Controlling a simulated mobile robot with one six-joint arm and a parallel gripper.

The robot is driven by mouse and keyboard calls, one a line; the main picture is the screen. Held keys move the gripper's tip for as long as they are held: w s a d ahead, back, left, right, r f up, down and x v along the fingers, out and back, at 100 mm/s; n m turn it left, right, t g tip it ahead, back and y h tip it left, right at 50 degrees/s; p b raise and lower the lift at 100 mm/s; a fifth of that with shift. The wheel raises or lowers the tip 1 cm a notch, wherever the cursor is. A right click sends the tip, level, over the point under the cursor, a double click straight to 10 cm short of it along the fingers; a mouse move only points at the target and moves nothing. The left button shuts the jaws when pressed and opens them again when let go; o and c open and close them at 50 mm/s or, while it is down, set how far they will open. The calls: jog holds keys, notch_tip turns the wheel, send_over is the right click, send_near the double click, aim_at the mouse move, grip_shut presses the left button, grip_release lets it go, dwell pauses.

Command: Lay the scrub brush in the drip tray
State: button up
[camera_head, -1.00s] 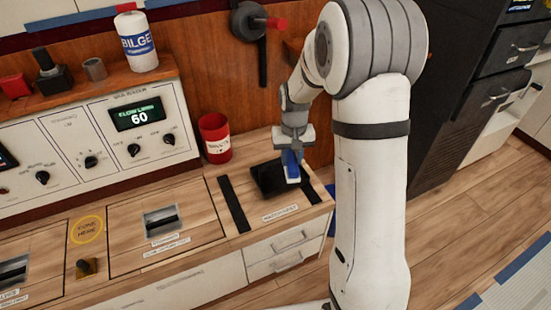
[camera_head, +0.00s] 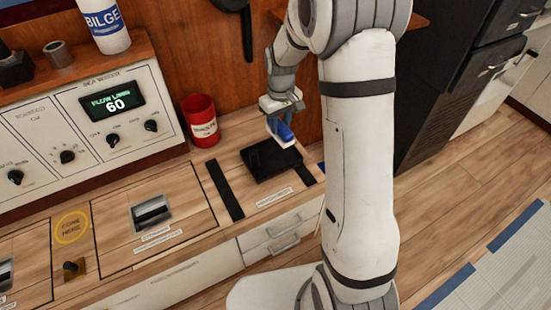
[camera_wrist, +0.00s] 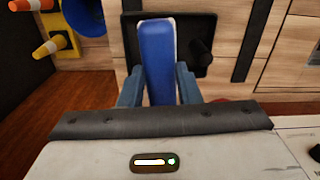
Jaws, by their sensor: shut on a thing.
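The scrub brush has a blue back and a pale bristle side; it shows in the head view (camera_head: 281,133) and the wrist view (camera_wrist: 158,60). My gripper (camera_head: 282,108) is shut on one end of it, with a finger on each side in the wrist view (camera_wrist: 158,88). The black drip tray (camera_head: 262,168) lies on the counter between two dark strips. The brush overlaps the tray's back part in the head view and appears held above it, tilted. In the wrist view the brush hides part of the tray (camera_wrist: 130,30). Contact between them cannot be told.
A red can (camera_head: 200,120) stands left of the tray, near the control panel (camera_head: 95,125). A dark rounded shape (camera_wrist: 202,52) shows at the tray's side in the wrist view.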

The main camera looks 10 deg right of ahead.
jog(key=n, duration=0.3)
jog(key=w+f+n+b, duration=0.1)
jog(key=shift+n, duration=0.4)
jog(key=n, duration=0.3)
jog(key=w+f+n+b, duration=0.1)
jog(key=n, duration=0.4)
jog(key=shift+w+f+b, duration=0.25)
jog(key=shift+w+b, duration=0.05)
jog(key=shift+w, duration=0.1)
jog(key=n, duration=0.3)
jog(key=shift+w+f+n+b, duration=0.25)
jog(key=shift+w+n+b, duration=0.05)
jog(key=shift+w+n, duration=0.1)
jog(key=shift+f, duration=0.15)
jog(key=b, duration=0.4)
send_over(277, 155)
jog(key=shift+n, duration=0.3)
notch_tip(277, 155, down, 10)
jog(key=shift+r, duration=0.2)
